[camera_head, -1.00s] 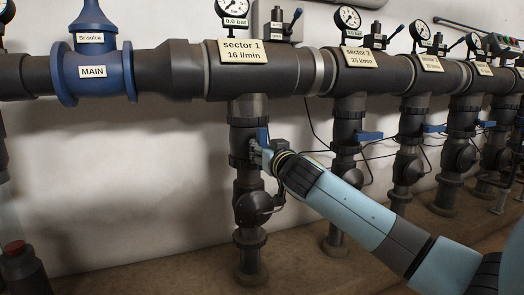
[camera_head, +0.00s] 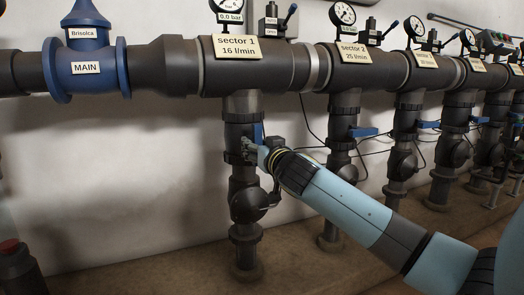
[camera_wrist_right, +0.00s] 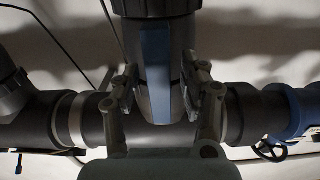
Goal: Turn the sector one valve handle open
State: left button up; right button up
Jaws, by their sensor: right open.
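The sector one valve handle (camera_head: 258,133) is a blue lever on the dark vertical pipe below the "sector 1" sign (camera_head: 237,47). It looks upright, in line with that pipe. In the right wrist view the blue handle (camera_wrist_right: 156,70) is in the middle, running lengthwise along the pipe. My right gripper (camera_head: 254,150) is at the handle's lower part, partly covering the valve. In the wrist view its open fingers (camera_wrist_right: 160,82) stand on either side of the handle, with gaps visible. Contact cannot be told. My left gripper is not in view.
The sector 2 pipe stands to the right with its blue handle (camera_head: 363,132) sideways; further branches follow. A blue MAIN valve (camera_head: 86,68) is at the left. A round black fitting (camera_head: 248,205) sits below my gripper. Thin black cables hang between the pipes.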

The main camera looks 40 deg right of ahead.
jog(key=v, duration=1.1)
jog(key=shift+s, duration=0.35)
jog(key=shift+f, duration=0.1)
